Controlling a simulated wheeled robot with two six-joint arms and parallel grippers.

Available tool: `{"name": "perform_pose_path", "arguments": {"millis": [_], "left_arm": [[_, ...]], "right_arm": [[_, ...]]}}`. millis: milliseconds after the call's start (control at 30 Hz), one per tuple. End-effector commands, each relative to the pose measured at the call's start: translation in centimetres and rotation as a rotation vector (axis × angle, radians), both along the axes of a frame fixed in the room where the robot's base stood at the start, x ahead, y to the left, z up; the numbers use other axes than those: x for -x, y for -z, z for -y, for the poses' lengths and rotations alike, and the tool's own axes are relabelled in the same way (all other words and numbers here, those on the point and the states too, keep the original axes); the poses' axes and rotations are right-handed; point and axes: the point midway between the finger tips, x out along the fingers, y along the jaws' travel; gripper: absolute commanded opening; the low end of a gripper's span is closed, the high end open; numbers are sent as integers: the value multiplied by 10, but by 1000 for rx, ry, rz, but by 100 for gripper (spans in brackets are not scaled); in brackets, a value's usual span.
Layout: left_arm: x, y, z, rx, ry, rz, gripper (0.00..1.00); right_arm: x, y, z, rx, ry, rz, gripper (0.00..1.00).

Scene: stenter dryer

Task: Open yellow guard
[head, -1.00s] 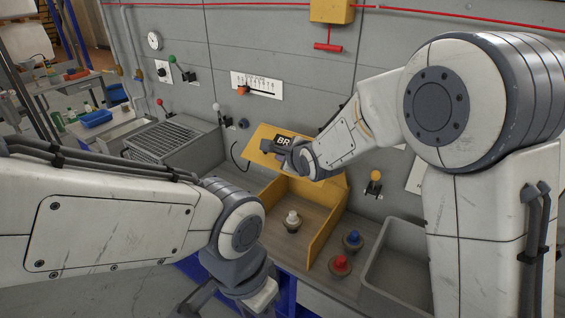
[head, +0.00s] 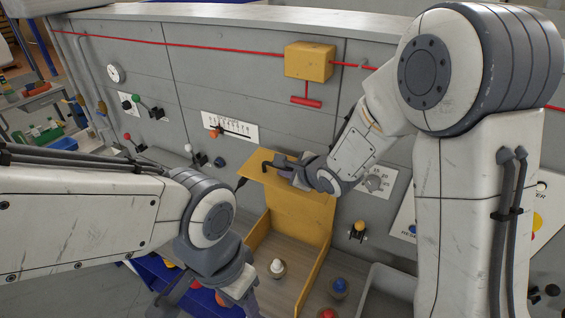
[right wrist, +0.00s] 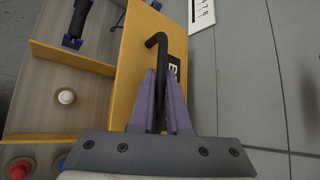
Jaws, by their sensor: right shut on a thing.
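My right gripper (head: 290,172) is shut on the guard's black bent handle (right wrist: 158,52), which lies between the purple fingers in the right wrist view (right wrist: 160,100). A white button (head: 277,267) is uncovered in the bay. My left gripper (head: 205,290) hangs low in front of the bay, its fingertips not clearly shown.
Blue (head: 338,288) and red (head: 327,313) buttons sit right of the bay's yellow side wall. A yellow box with a red T-handle (head: 306,101) is on the wall above. A yellow-knobbed lever (head: 358,228) is to the right.

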Motion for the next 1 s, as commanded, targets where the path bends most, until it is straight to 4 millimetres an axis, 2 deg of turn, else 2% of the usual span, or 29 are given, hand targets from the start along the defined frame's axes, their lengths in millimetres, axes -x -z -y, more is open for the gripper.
{"name": "perform_pose_path", "arguments": {"millis": [33,433,467,500,533,867,1000], "left_arm": [[0,-2,0,0,0,0,50],[0,-2,0,-1,1,-1,50],[0,-2,0,-1,1,-1,50],[0,-2,0,-1,1,-1,50],[0,-2,0,-1,1,-1,50],[0,-2,0,-1,0,-1,50],[0,1,0,0,1,0,50]], "right_arm": [[-2,-5,-2,-6,-8,10,0],[-2,-4,0,-9,-4,7,0],[-2,-4,0,-9,-4,7,22],[-1,-4,0,-9,-4,7,38],[-1,-4,0,-8,-4,6,45],[1,-2,3,-4,0,-1,45],[10,-9,7,-5,0,2,45]]}}
